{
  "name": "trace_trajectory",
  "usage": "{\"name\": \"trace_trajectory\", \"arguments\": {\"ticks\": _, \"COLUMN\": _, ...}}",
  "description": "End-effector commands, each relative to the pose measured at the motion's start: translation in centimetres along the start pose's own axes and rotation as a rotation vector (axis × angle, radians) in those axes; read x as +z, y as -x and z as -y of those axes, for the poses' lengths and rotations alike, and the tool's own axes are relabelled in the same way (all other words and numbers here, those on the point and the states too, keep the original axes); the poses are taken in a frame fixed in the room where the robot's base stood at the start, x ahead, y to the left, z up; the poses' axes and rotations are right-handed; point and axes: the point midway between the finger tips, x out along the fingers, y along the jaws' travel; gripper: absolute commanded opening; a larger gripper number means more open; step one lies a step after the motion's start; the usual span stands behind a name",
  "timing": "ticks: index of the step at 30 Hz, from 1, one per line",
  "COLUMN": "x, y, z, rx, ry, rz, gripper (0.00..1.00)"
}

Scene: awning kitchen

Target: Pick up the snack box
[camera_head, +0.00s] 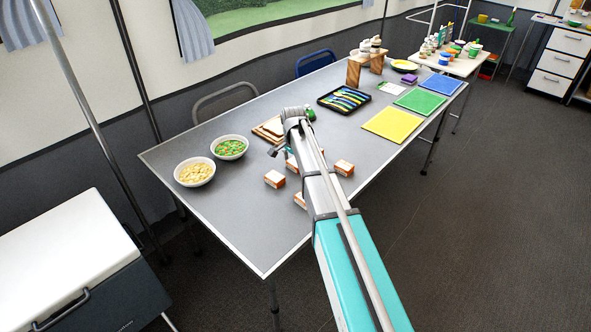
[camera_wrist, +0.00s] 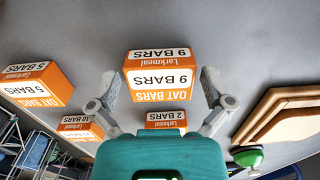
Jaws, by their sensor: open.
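Several orange and white oat bar snack boxes stand on the grey table. In the wrist view, one marked 9 BARS (camera_wrist: 160,76) is centred between the open fingers of my gripper (camera_wrist: 160,88), with gaps on both sides. One marked 5 BARS (camera_wrist: 38,84) is at left, one marked 10 BARS (camera_wrist: 80,126) at lower left. One marked 2 BARS (camera_wrist: 166,120) is partly hidden by my gripper. In the head view, boxes show left (camera_head: 274,179) and right (camera_head: 344,167) of my arm; which matches which is unclear. My gripper's fingers are mostly hidden there.
Wooden boards (camera_head: 266,131) lie just beyond my gripper, with a green-topped item (camera_wrist: 247,157) near them. Bowls of peas and carrots (camera_head: 229,147) and yellow food (camera_head: 195,172) stand at left. A cutlery tray (camera_head: 344,100) and yellow mat (camera_head: 392,125) lie farther right.

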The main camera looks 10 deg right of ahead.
Motion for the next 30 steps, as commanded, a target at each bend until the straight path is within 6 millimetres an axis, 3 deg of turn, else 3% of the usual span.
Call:
{"name": "trace_trajectory", "arguments": {"ticks": 22, "x": 0.07, "y": -0.51, "z": 0.04, "rx": 0.0, "ry": 0.001, "rz": 0.0, "gripper": 1.0}}
{"name": "trace_trajectory", "arguments": {"ticks": 30, "x": 0.08, "y": -0.52, "z": 0.06, "rx": 0.0, "ry": 0.001, "rz": 0.0, "gripper": 0.5}}
